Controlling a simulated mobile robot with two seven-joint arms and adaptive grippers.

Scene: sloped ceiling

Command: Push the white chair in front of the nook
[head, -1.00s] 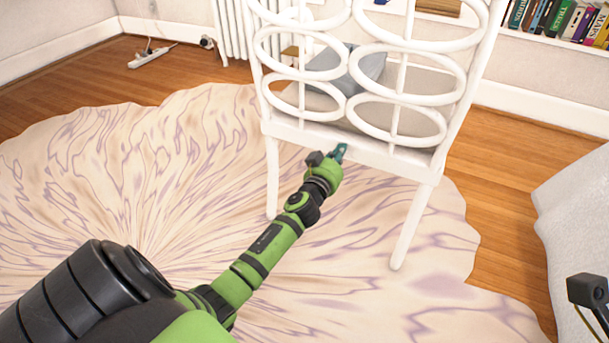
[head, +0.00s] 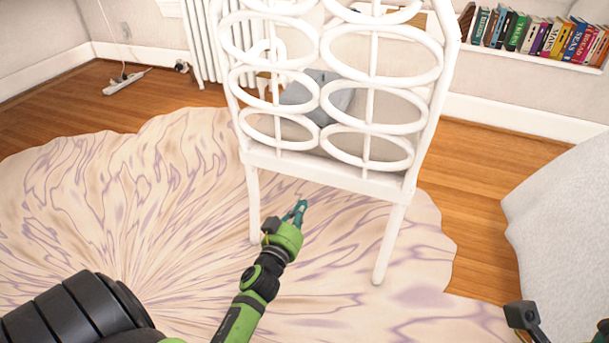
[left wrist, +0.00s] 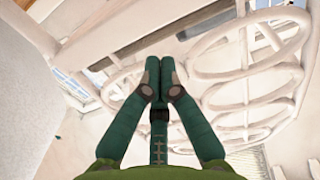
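The white chair (head: 325,176) stands on the rug with its back, made of white oval rings, facing me. A grey cushion (head: 322,97) lies on its seat, partly hidden by the rings. My left gripper (head: 298,208) is in front of the chair, just below its rear rail in the picture, between the back legs. In the left wrist view its two fingers (left wrist: 160,72) are together with nothing seen between them, and the chair's rings show beyond. Only a sliver of my right gripper (head: 604,325) shows at the lower right edge. I cannot make out the nook clearly.
A pale swirled rug (head: 120,210) covers much of the wood floor (head: 480,205). A shelf of books (head: 545,36) and a white radiator (head: 205,40) are at the back wall. A power strip (head: 125,82) lies at left. A white textured piece (head: 565,210) stands at right.

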